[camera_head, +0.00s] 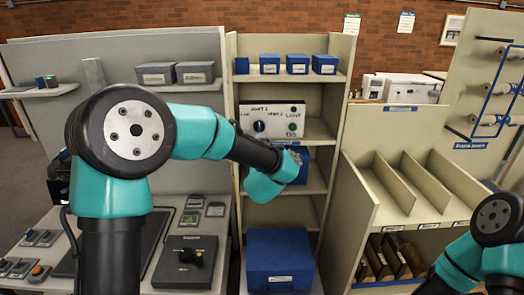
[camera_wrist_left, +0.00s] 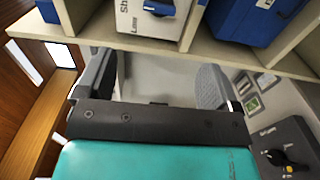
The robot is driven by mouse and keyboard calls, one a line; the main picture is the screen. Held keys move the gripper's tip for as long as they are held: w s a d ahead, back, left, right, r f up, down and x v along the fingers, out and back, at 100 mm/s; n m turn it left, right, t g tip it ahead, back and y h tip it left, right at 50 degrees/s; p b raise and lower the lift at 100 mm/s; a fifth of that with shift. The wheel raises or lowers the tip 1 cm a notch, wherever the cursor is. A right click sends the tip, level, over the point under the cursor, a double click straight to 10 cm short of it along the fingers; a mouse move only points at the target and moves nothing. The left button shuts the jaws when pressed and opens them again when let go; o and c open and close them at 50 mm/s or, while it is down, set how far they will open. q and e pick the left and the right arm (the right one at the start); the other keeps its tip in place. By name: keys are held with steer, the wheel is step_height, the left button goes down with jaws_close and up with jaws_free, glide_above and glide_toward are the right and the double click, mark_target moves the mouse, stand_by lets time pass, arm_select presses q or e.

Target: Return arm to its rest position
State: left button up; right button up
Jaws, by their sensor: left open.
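My left arm reaches from the left across the head view, and its teal wrist is in front of the middle of the beige shelf unit (camera_head: 345,60). The left gripper (camera_wrist_left: 155,85) shows best in the wrist view, where its two grey fingers stand wide apart with nothing between them. In the head view its fingers are mostly hidden by the wrist. A blue box (camera_wrist_left: 245,15) on a shelf is near the right finger in the wrist view, apart from it as far as I can tell. Part of my right arm shows at the lower right of the head view; its gripper is out of frame.
A white control panel (camera_head: 272,119) with knobs stands on the shelf above my wrist. A large blue box (camera_head: 279,262) sits at the bottom. Small blue boxes (camera_head: 297,64) line the top shelf. A divided rack (camera_head: 405,185) is to the right, a dark device (camera_head: 184,262) on the left desk.

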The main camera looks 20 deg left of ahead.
arm_select(q)
steer(key=s+a+f+m+g+h, duration=0.1)
steer(key=s+f+m+g+h, duration=0.2)
steer(key=f, duration=0.8)
steer(key=s+a+f+m+g+h, duration=0.15)
steer(key=s+f+m, duration=0.3)
steer(key=f, duration=0.55)
steer(key=s+f+m+g+h, duration=0.25)
steer(key=f+m, duration=0.25)
steer(key=f, duration=0.6)
steer(key=s+f+m+g+h, duration=0.1)
steer(key=s+f+m+g, duration=0.2)
steer(key=s+f, duration=0.4)
steer(key=s+f+m+g+h, duration=0.1)
steer(key=s+f+m+g, duration=0.3)
steer(key=s, duration=1.2)
step_height(320, 180, down, 4)
steer(key=a+g, duration=0.1)
steer(key=g, duration=0.1)
steer(key=shift+s+g, duration=0.15)
steer(key=shift+g, duration=0.15)
